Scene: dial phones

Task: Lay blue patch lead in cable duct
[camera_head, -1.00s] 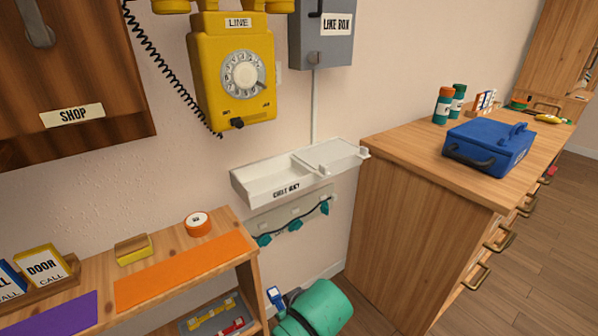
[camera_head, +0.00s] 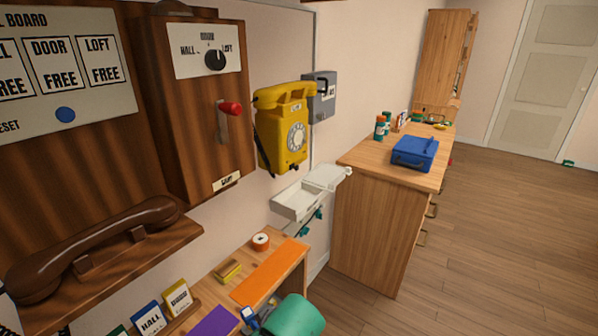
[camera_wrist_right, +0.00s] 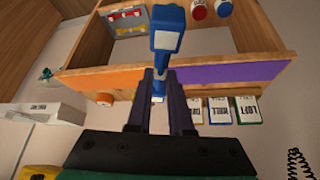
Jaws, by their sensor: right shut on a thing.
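The blue patch lead shows as a blue plug-like piece with a pale face (camera_wrist_right: 167,42) in the right wrist view; no trailing cord can be made out. My right gripper (camera_wrist_right: 160,88) is shut on it. In the head view the blue piece (camera_head: 247,314) is at the bottom, beside my teal wrist, in front of the low shelf. The white cable duct (camera_head: 292,205) is an open tray on the wall, with a flat white part at its right end. It also shows at the left of the right wrist view (camera_wrist_right: 40,113), apart from the gripper. My left gripper is not in view.
The low wooden shelf holds an orange mat (camera_head: 270,271), a purple mat (camera_head: 212,321), an orange-rimmed roll (camera_head: 260,242) and small cards. A yellow phone (camera_head: 283,135) hangs above the duct. A wooden cabinet (camera_head: 378,215) stands right of it.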

